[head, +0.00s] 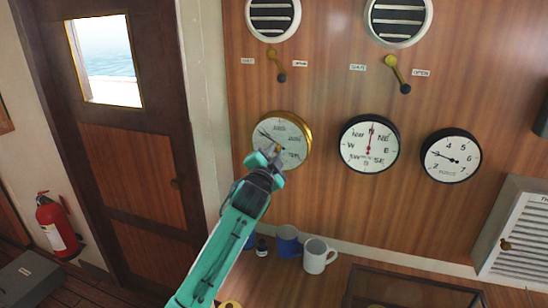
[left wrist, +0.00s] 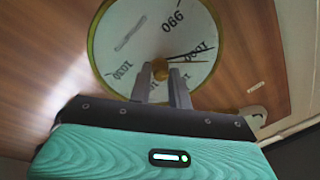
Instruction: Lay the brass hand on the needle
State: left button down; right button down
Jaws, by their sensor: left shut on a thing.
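A round barometer-like dial (head: 296,130) with a brass rim and white face hangs on the wood panel, at the left of three dials. It fills the top of the left wrist view (left wrist: 125,45). A dark needle (left wrist: 190,56) runs from its centre; in the head view the needle (head: 267,135) points up-left. My left gripper (head: 272,156) is at the dial's lower face. In the left wrist view its fingers (left wrist: 164,82) are shut on a small brass knob (left wrist: 160,67) at the dial's centre.
A compass dial (head: 369,144) and a smaller numbered dial (head: 451,155) hang to the right. Two vents with levers (head: 397,74) are above. Mugs (head: 318,256) stand below on a counter. A white louvred box (head: 520,235) is at right. A door and a fire extinguisher (head: 58,228) are at left.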

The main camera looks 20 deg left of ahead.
pick_arm(q)
jog(key=shift+n+y, duration=0.3)
jog(key=shift+n, duration=1)
jog(key=c, duration=1.3)
grip_release()
jog(key=s+f+b, duration=0.1)
jog(key=s+b, duration=0.3)
jog(key=s, duration=0.9)
jog(key=shift+s+d+f+b, duration=0.25)
jog(key=shift+s+f+b, duration=0.1)
jog(key=shift+b, duration=0.05)
